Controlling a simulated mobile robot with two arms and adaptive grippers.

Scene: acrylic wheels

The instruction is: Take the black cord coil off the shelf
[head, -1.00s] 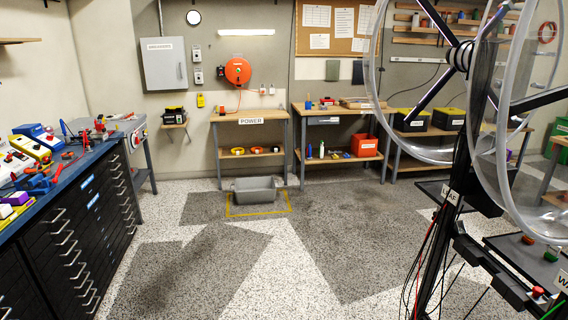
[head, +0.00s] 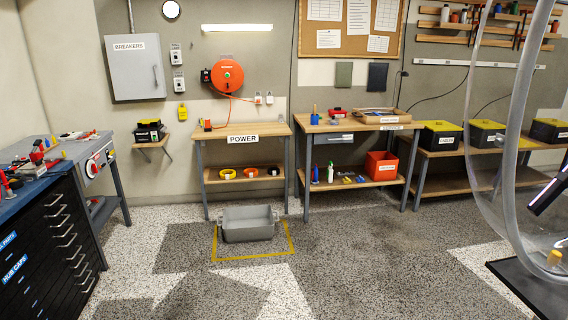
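The bench labelled POWER (head: 222,138) stands against the back wall, with a lower shelf (head: 240,181) under its top. Small coils lie on that shelf: a yellow-orange one (head: 227,174) at the left, and an orange one (head: 250,172) in the middle. A small dark item with a pale part (head: 273,171) lies at the right end of the shelf. It may be the black cord coil, but it is too small to be sure. Neither of my grippers shows in the head view.
A grey bin (head: 247,224) stands on the floor within a yellow outline, in front of the POWER bench. A blue-topped drawer cabinet (head: 50,240) is at left; a large clear wheel (head: 508,170) is at right. The speckled floor between is open.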

